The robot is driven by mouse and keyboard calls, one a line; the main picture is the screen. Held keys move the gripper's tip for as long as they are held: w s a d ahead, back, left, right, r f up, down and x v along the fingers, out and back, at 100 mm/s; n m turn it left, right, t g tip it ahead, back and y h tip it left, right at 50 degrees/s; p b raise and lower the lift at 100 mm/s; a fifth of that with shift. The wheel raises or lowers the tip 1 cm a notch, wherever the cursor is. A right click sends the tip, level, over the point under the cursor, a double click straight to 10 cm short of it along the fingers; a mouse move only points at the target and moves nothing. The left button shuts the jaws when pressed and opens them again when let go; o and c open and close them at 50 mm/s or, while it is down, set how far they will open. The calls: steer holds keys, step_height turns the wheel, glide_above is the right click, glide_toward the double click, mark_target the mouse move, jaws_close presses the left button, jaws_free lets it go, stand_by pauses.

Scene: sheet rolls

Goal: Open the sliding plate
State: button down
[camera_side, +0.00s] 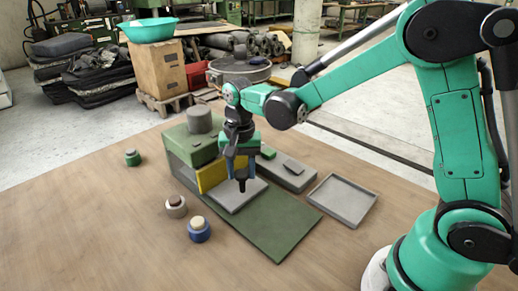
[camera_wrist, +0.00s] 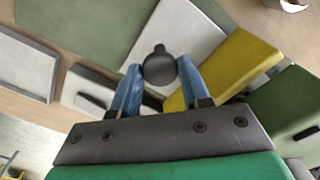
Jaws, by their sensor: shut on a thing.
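The sliding plate seems to be the light grey plate (camera_side: 228,201), lying flat on the green base board (camera_side: 280,230); in the wrist view the plate (camera_wrist: 180,28) is partly covered by my gripper. A dark round knob (camera_wrist: 159,66) stands up from it. My gripper (camera_side: 240,180) points down over the plate, its blue fingers closed on the knob from both sides. In the wrist view my gripper (camera_wrist: 158,82) has the knob between its fingertips.
A yellow block (camera_side: 211,176) stands beside the plate, against a green housing (camera_side: 190,145) with a grey cylinder. A grey box (camera_side: 289,172) and a shallow grey tray (camera_side: 343,199) lie to the right. Small round pieces (camera_side: 199,230) (camera_side: 176,206) stand front left.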

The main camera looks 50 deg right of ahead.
steer(key=shift+s, duration=0.1)
steer(key=s, duration=1.2)
steer(key=shift+c, duration=2.1)
jaws_free()
steer(key=shift+w, duration=0.1)
step_height(320, 180, up, 6)
steer(key=shift+f, duration=0.2)
